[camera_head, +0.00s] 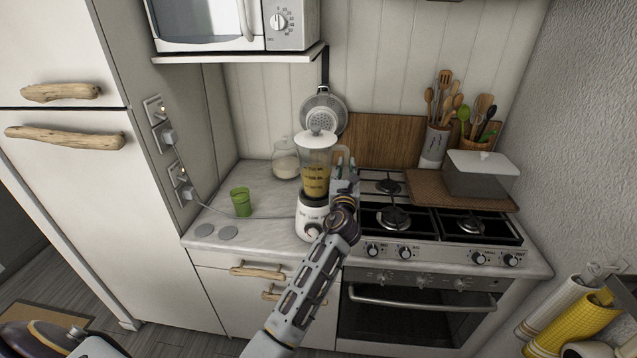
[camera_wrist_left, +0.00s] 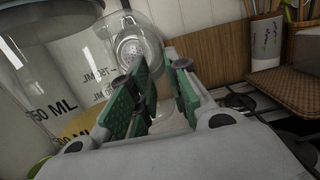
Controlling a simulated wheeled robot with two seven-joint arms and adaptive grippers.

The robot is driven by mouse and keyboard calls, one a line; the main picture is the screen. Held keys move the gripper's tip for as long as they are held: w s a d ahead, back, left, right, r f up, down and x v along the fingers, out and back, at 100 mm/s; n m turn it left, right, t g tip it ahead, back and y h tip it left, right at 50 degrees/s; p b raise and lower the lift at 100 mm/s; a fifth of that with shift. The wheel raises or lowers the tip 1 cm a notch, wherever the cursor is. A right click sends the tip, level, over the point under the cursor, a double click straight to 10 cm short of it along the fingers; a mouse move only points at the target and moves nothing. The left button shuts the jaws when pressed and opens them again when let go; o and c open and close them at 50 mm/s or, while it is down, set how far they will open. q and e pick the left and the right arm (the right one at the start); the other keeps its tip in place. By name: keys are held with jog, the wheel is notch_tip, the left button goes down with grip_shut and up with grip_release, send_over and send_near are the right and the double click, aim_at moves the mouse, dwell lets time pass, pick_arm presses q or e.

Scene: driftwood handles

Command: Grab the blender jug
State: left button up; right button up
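The blender jug (camera_head: 315,165) is clear, with a white lid, a clear handle and yellow contents. It stands upright on its white base (camera_head: 309,219) on the counter. In the left wrist view the jug (camera_wrist_left: 75,70) fills the left side, with its measuring marks showing. My left gripper (camera_head: 343,174) is at the handle side of the jug, to its right. Its green-padded fingers (camera_wrist_left: 158,90) are apart, with the clear curved handle (camera_wrist_left: 158,45) at their tips. I cannot tell whether the fingers touch it. My right gripper is not in view.
A green cup (camera_head: 240,201) and a glass jar (camera_head: 285,158) stand left of the blender. The gas stove (camera_head: 430,222) is to the right, with a utensil holder (camera_head: 433,147) behind. A strainer (camera_head: 322,110) hangs behind the jug, and a microwave (camera_head: 235,25) sits above.

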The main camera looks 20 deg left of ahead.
pick_arm(q)
grip_shut()
jog(key=shift+r, duration=0.15)
jog(key=shift+r, duration=0.25)
notch_tip(320, 180, up, 9)
jog(key=p, duration=0.1)
dwell(1.4)
jog(key=shift+r, duration=0.3)
dwell(0.3)
